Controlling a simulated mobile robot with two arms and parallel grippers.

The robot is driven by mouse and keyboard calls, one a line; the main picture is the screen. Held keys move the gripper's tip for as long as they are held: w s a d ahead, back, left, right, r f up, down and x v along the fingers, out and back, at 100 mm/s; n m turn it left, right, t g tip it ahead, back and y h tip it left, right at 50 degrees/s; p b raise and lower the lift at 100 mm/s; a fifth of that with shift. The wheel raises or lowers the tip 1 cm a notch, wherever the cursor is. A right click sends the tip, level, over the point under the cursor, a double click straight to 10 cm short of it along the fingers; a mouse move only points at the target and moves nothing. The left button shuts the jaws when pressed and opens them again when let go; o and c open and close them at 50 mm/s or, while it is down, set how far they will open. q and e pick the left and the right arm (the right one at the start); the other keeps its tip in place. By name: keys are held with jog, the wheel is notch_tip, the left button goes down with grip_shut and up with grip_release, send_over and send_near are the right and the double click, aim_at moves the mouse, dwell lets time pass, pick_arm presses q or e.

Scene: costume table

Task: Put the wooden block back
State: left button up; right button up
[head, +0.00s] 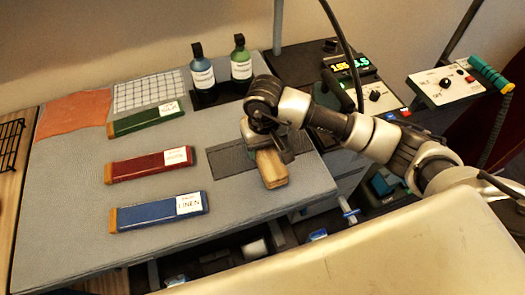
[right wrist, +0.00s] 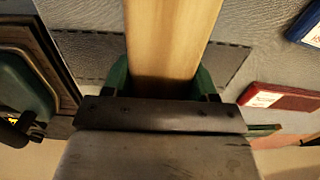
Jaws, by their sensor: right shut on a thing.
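The wooden block (head: 271,169) is pale wood with a darker edge. My right gripper (head: 265,150) is shut on it, above or at a dark grey rectangular patch (head: 231,160) on the grey table mat. In the right wrist view the block (right wrist: 172,40) runs up between the green fingers of the gripper (right wrist: 165,80), with the dashed-edged patch (right wrist: 85,52) behind it. I cannot tell whether the block touches the mat. My left gripper is not in view.
Green (head: 146,120), red (head: 149,165) and blue (head: 158,212) labelled bars lie on the mat (head: 90,240) to the left. Two bottles (head: 203,72) stand on a black base behind. A station with a lit display (head: 350,65) is at the back right.

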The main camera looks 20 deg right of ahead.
jog(key=f, duration=0.1)
jog(key=f+p, duration=0.1)
jog(key=f, duration=0.1)
jog(key=shift+a+f, duration=0.2)
jog(key=shift+f, duration=0.35)
jog(key=shift+f, duration=0.1)
jog(key=shift+f, duration=0.15)
jog(key=o, duration=1.2)
jog(key=shift+o, duration=0.2)
